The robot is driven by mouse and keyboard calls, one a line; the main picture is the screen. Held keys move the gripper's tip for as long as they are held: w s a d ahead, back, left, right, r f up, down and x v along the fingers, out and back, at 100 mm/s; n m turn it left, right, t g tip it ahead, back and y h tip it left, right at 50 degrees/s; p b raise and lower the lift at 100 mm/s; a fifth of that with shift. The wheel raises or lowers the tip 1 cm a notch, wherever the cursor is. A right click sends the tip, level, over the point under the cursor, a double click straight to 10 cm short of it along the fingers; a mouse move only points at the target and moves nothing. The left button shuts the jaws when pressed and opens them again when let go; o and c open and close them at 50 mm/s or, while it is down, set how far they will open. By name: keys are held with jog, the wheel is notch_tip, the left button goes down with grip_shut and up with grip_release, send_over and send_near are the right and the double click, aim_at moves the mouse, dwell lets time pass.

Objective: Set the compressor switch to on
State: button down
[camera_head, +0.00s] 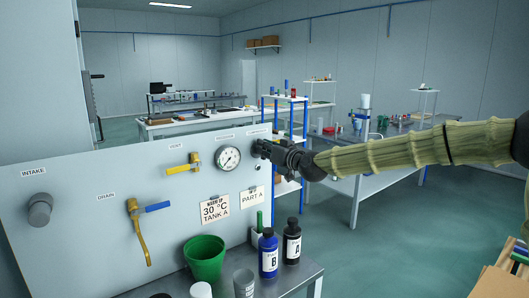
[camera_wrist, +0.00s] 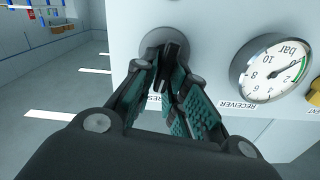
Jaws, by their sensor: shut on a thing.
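The compressor switch (camera_wrist: 181,38) shows in the wrist view as a round grey base on the pale panel, with a dark handle in its middle. My gripper (camera_wrist: 167,62) is shut on that handle, its fingers on both sides of it. The label beside the switch is partly covered by a finger. In the head view my gripper (camera_head: 264,150) reaches the panel's upper right corner and hides most of the switch. I cannot tell the switch's setting from these views.
The panel (camera_head: 100,235) also carries a pressure gauge (camera_head: 228,158) just left of my gripper, a yellow-handled valve (camera_head: 183,168), a blue-handled drain valve (camera_head: 140,208) and a grey intake knob (camera_head: 40,209). A green cup (camera_head: 205,260) and bottles (camera_head: 268,256) stand on a bench below.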

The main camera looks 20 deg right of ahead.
jog(key=shift+w+d+f+m+b, duration=0.1)
jog(key=shift+d+f+m+b, duration=0.2)
jog(key=shift+m+b, duration=1.9)
jog(key=shift+w+d+f+m+b, duration=0.1)
jog(key=shift+d+f+m+b, duration=0.2)
jog(key=shift+m+b, duration=1.8)
jog(key=shift+w+d+f+m+b, duration=0.1)
jog(key=shift+d+f+m+b, duration=0.45)
jog(key=shift+m, duration=3.05)
jog(key=shift+a+r, duration=0.25)
jog(key=shift+a, duration=0.05)
jog(key=c, duration=1.5)
grip_release()
jog(key=shift+s, duration=0.15)
